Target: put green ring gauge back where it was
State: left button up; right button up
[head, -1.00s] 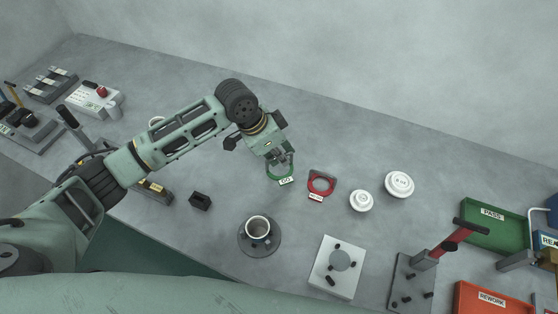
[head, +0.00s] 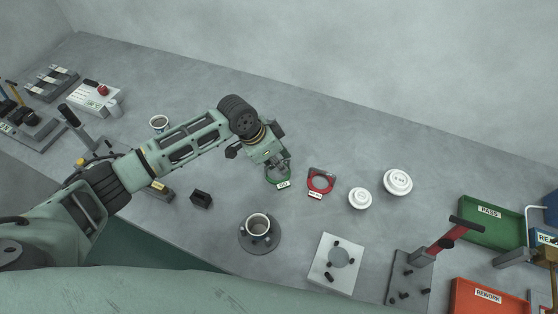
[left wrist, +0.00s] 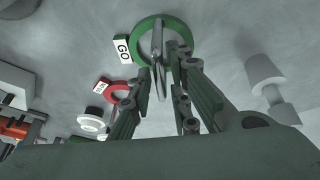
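The green ring gauge (head: 270,181) with its white GO label is at mid-bench, left of the red ring gauge (head: 321,182). My left gripper (head: 276,167) reaches down over it from above. Whether the ring touches the bench cannot be told. The red ring gauge (left wrist: 117,90) lies beyond it in the wrist view. My right gripper does not show.
Two white round pieces (head: 397,181) (head: 360,198) stand right of the red gauge. A small black block (head: 201,199) is to the left. A green PASS tray (head: 490,222) and red REWORK tray (head: 487,301) are at right.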

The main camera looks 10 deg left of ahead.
pick_arm(q)
jog(key=shift+o, duration=0.7)
jog(key=shift+r, duration=0.25)
jog(key=b+v, duration=0.1)
jog(key=v, duration=1.1)
jog(key=shift+f, duration=0.1)
